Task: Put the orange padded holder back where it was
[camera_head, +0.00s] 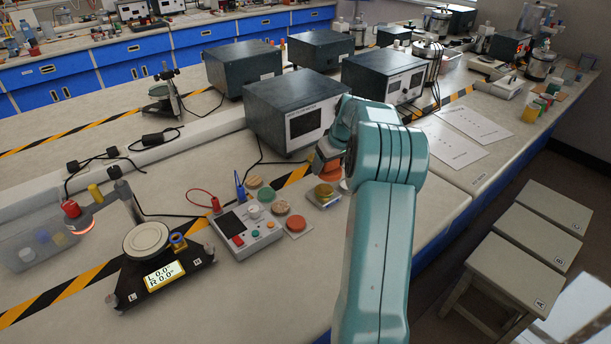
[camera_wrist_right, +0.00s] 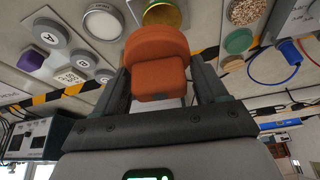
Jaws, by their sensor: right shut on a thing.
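The orange padded holder (camera_wrist_right: 158,72) has a round disc and a squarish block. In the right wrist view it sits between the two fingers of my right gripper (camera_wrist_right: 165,88), which is shut on it. In the head view my right gripper (camera_head: 326,160) is beyond the teal arm, close over the bench, with a bit of the orange holder (camera_head: 328,172) showing under it. Whether the holder touches the bench cannot be told. A gold round piece (camera_head: 324,192) lies just in front of it on a light plate. My left gripper is not in view.
A dark instrument box (camera_head: 297,108) stands close behind. A black balance (camera_head: 160,272) is at front left. White sheets (camera_head: 462,133) lie to the right, and stools (camera_head: 512,275) stand beside the bench.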

